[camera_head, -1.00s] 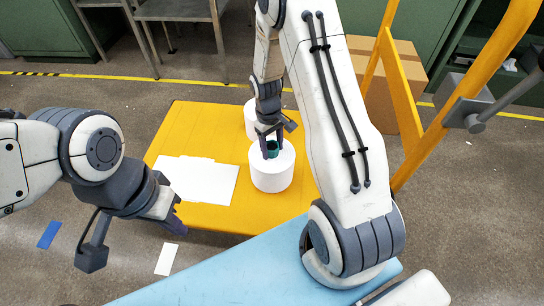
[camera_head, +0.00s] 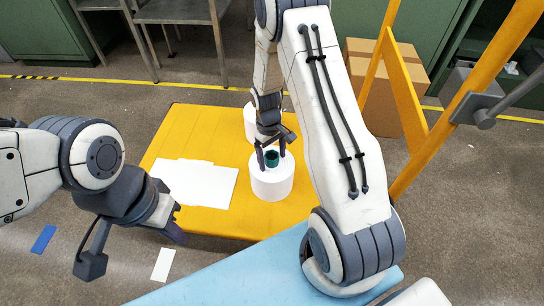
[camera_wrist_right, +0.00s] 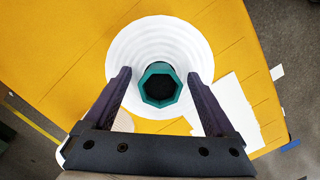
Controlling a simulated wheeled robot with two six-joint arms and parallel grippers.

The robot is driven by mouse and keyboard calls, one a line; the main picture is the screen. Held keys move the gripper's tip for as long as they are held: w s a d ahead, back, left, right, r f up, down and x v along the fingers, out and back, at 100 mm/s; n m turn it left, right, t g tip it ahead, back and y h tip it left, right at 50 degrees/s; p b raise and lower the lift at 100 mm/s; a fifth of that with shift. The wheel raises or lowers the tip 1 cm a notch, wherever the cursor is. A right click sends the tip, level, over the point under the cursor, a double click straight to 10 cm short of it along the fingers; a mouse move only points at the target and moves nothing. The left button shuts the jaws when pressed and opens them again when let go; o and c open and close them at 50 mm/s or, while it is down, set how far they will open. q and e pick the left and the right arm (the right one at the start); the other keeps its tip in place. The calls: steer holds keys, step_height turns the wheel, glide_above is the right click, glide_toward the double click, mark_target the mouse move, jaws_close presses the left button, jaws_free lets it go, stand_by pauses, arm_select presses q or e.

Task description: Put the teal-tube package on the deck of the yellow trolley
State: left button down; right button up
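The teal-tube package is a white round cone or roll (camera_head: 272,184) with a teal tube (camera_head: 271,157) at its top centre. It stands upright on the yellow trolley deck (camera_head: 213,220). In the right wrist view the white package (camera_wrist_right: 125,55) and its teal tube (camera_wrist_right: 160,85) lie under my right gripper. My right gripper (camera_wrist_right: 159,74) is open, with one finger on each side of the tube and gaps visible on both sides. My left gripper (camera_head: 173,225) hangs near the trolley's left front edge, apart from the package. Its finger opening is not clear.
A second white package (camera_head: 250,122) stands behind on the deck. White flat sheets (camera_head: 200,184) lie left of the package. The trolley's yellow handle frame (camera_head: 403,95) rises at the right. A light blue surface (camera_head: 235,275) is in front. Cardboard boxes (camera_head: 385,100) stand behind.

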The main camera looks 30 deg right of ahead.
steer(key=shift+r, duration=0.1)
step_height(320, 180, up, 12)
steer(key=w+p, duration=0.1)
steer(key=p, duration=0.6)
steer(key=s+a+r+n+t, duration=0.15)
steer(key=s+a+r, duration=0.45)
steer(key=a+r, duration=0.6)
steer(key=s+a+r+n, duration=0.1)
steer(key=s+a+r, duration=0.1)
steer(key=s, duration=0.6)
steer(key=s+a+r+n+y, duration=0.1)
steer(key=s+a+r+n, duration=0.1)
steer(key=s+a, duration=0.3)
steer(key=s+r, duration=0.1)
steer(key=s, duration=0.3)
steer(key=shift+s+a+r, duration=0.2)
steer(key=shift+s+r, duration=0.05)
steer(key=shift+r, duration=0.05)
step_height(320, 180, up, 39)
steer(key=p, duration=3.8)
